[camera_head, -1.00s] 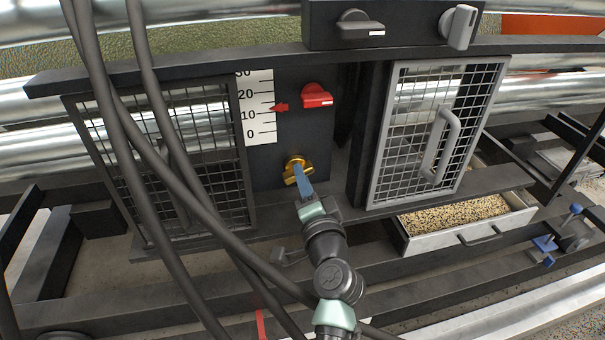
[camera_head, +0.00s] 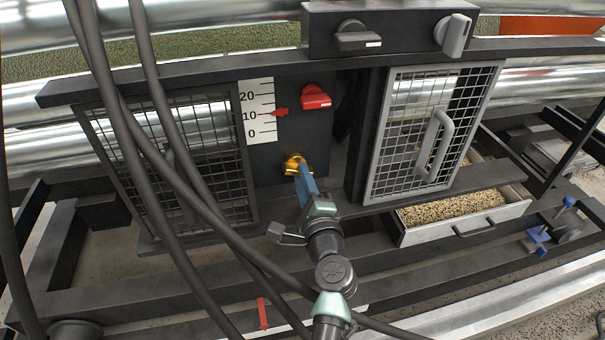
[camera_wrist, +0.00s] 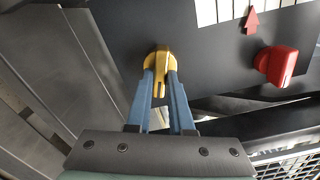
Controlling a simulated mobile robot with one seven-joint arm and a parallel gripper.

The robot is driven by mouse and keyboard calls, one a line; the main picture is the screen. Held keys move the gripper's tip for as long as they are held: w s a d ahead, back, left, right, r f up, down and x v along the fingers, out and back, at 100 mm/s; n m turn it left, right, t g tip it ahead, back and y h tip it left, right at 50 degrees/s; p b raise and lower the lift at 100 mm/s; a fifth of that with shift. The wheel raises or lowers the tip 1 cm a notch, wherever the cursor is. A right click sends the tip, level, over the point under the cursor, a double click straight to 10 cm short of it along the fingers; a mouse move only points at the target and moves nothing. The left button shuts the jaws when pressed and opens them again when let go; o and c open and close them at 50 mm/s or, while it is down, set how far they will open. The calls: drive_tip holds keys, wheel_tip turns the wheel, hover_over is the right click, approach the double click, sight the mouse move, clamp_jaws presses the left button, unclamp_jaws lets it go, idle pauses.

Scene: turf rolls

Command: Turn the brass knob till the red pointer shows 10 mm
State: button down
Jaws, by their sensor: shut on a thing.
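The brass knob (camera_head: 293,162) sits on the dark panel below the scale. My gripper (camera_wrist: 160,80) is shut on it, with one blue finger on each side of the knob's bar (camera_wrist: 160,62). In the head view my gripper (camera_head: 303,172) hides part of the knob. The red pointer (camera_head: 280,112) is at the right edge of the white scale (camera_head: 257,112), about level with the 10 mark. I cannot read it to the millimetre. The pointer also shows in the wrist view (camera_wrist: 252,20), without readable numbers.
A red knob (camera_head: 316,97) is right of the pointer. Mesh doors (camera_head: 425,140) (camera_head: 205,165) flank the panel. A black box with two handles (camera_head: 358,38) is above. A drawer of grain (camera_head: 455,208) stands open at lower right. Dark cables (camera_head: 150,130) hang at left.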

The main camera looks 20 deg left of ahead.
drive_tip(key=shift+f+m, duration=0.15)
drive_tip(key=shift+m, duration=0.15)
drive_tip(key=c, duration=0.8)
unclamp_jaws()
drive_tip(key=shift+s, duration=0.1)
drive_tip(key=p+v, duration=0.2)
drive_tip(key=v, duration=1.1)
